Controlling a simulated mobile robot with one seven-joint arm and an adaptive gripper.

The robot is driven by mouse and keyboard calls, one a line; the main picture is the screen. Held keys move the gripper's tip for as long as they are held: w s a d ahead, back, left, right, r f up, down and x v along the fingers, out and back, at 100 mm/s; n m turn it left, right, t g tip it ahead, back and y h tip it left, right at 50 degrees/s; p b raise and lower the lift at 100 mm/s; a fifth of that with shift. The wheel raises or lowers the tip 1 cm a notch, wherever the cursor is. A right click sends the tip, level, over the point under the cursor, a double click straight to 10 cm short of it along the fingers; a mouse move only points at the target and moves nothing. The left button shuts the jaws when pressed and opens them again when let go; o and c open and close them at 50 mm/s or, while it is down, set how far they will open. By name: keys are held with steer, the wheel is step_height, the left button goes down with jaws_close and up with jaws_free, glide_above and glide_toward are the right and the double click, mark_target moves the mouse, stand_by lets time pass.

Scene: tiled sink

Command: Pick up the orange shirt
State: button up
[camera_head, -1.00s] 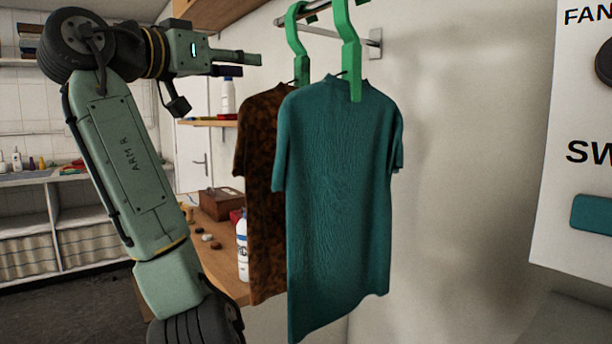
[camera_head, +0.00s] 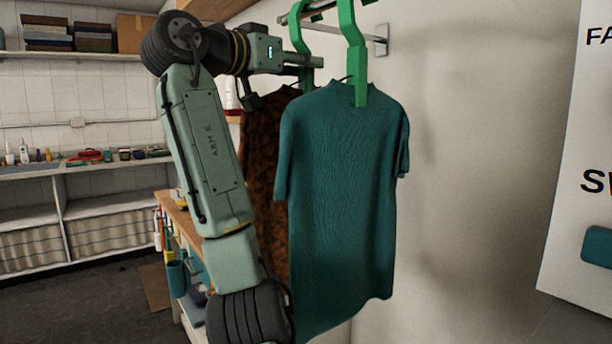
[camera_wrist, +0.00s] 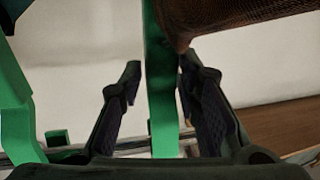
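The orange shirt (camera_head: 262,150), dark with orange-brown mottling, hangs from a green hanger (camera_head: 298,35) on a wall rail. The teal shirt in front and my arm hide much of it. My gripper (camera_head: 313,70) is at the hanger, above the shirt's collar. In the wrist view, its two dark fingers (camera_wrist: 160,75) are apart, with a green hanger strip (camera_wrist: 162,110) between them. I see a gap on the left side; contact on the right is unclear. Brown cloth (camera_wrist: 215,15) shows at that view's top right.
A teal shirt (camera_head: 340,200) hangs close in front on another green hanger (camera_head: 352,50). The metal rail (camera_head: 378,38) is fixed to the pale wall. A wooden table (camera_head: 175,210) stands behind my arm. Open dark floor (camera_head: 90,300) lies at left.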

steer(key=shift+w+d, duration=0.4)
steer(key=shift+w, duration=0.15)
steer(key=shift+c, duration=0.2)
steer(key=shift+a, duration=0.1)
jaws_close()
steer(key=shift+s, duration=0.1)
